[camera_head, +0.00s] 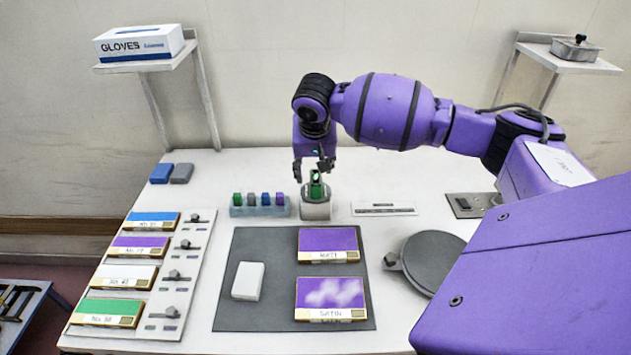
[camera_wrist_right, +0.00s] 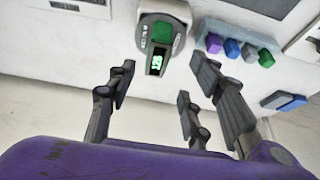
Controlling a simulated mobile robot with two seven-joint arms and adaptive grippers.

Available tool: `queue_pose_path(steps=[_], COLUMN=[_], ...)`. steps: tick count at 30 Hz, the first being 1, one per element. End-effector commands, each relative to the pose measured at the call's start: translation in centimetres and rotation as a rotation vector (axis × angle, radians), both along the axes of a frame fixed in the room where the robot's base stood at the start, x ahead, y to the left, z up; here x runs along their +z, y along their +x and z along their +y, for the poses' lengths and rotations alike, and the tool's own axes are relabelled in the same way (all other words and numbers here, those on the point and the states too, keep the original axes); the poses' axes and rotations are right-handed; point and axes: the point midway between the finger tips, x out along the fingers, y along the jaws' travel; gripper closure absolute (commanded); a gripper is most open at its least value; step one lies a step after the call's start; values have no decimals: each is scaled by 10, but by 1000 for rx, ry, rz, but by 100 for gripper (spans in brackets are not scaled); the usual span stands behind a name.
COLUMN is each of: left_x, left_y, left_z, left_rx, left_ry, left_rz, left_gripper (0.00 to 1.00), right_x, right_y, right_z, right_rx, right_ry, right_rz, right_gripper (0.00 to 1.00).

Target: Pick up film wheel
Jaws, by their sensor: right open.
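No item is labelled as the film wheel, and I cannot tell for sure which one it is. A small rounded grey device (camera_head: 316,209) with a green top and a lit green display stands upright at the back middle of the table. It also shows in the right wrist view (camera_wrist_right: 161,40). My right gripper (camera_head: 312,169) points down just above and behind it. In the right wrist view my right gripper (camera_wrist_right: 160,84) has its fingers spread, with nothing between them; the device lies beyond the fingertips. A dark round disc (camera_head: 436,262) with a side knob lies flat at the right. My left gripper is not in view.
A rack (camera_head: 260,211) of coloured blocks stands close left of the device. A dark mat (camera_head: 270,268) carries two purple panels and a white block. A board (camera_head: 155,262) with colour cards is at left. A flat ruler-like strip (camera_head: 383,209) lies right of the device.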

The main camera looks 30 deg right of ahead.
Motion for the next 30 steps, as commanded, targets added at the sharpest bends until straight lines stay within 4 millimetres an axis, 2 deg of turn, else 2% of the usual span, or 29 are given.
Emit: queue_pose_path(steps=[1, 6, 13, 17, 23, 30], left_x=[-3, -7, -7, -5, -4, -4], left_y=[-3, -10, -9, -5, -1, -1], left_z=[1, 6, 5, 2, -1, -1], left_rx=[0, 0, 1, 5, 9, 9], left_ry=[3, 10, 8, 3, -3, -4], left_rz=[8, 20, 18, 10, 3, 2], left_gripper=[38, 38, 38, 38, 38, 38], right_x=[-8, -26, -57, -64, -63, -63], right_y=[1, 7, 16, 19, 19, 19], right_z=[-2, -7, -15, -17, -17, -17], right_rx=[-1, -1, 0, 1, 1, 1], right_ry=[0, -1, -1, -1, -1, -1], right_rz=[5, 4, 3, 1, -1, -1], right_gripper=[53, 53, 53, 53, 53, 85])
